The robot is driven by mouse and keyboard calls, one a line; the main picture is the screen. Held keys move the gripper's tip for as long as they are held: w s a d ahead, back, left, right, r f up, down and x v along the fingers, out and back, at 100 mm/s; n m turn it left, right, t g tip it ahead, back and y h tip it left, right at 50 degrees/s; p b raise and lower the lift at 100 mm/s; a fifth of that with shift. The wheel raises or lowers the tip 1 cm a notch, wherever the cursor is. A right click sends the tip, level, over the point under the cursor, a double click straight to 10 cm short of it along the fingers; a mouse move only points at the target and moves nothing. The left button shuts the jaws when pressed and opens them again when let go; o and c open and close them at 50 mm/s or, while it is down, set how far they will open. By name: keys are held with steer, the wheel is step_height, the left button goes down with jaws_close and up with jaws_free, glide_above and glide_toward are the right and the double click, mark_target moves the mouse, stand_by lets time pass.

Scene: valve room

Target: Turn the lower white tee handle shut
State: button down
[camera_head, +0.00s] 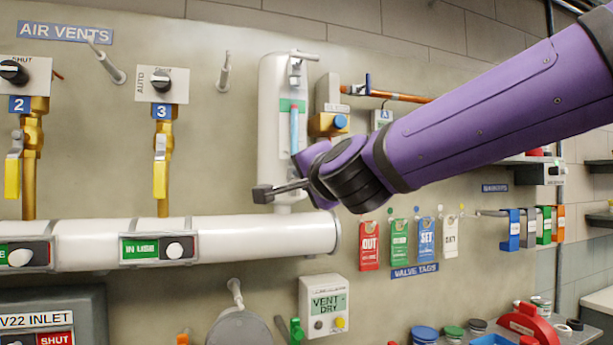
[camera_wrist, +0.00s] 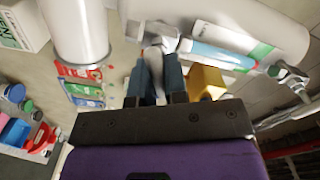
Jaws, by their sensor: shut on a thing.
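A white vertical cylinder (camera_head: 275,90) on the wall carries a light-blue sight tube (camera_head: 294,125) with a tee handle at each end. The upper white tee handle (camera_head: 297,57) shows in the head view; its bar lies roughly level. The lower white tee handle (camera_wrist: 155,61) is hidden behind my wrist in the head view. In the wrist view it sits at the near end of the sight tube, and my gripper (camera_wrist: 155,66) is shut on it, one dark finger on each side.
A thick white horizontal pipe (camera_head: 260,236) runs just below. A yellow fitting with a blue knob (camera_head: 335,123) stands close right. Hanging valve tags (camera_head: 425,242) and a vent-dry box (camera_head: 326,304) are lower down. Several jars (camera_head: 454,333) stand at bottom right.

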steer(key=m, duration=0.5)
steer(key=shift+f, duration=0.15)
stand_by(0.4)
steer(key=c, duration=1.1)
jaws_free()
steer(key=shift+d, duration=0.1)
steer(key=shift+c, duration=0.2)
steer(key=v, duration=1)
steer(key=shift+s, duration=0.4)
steer(key=shift+d, duration=0.15)
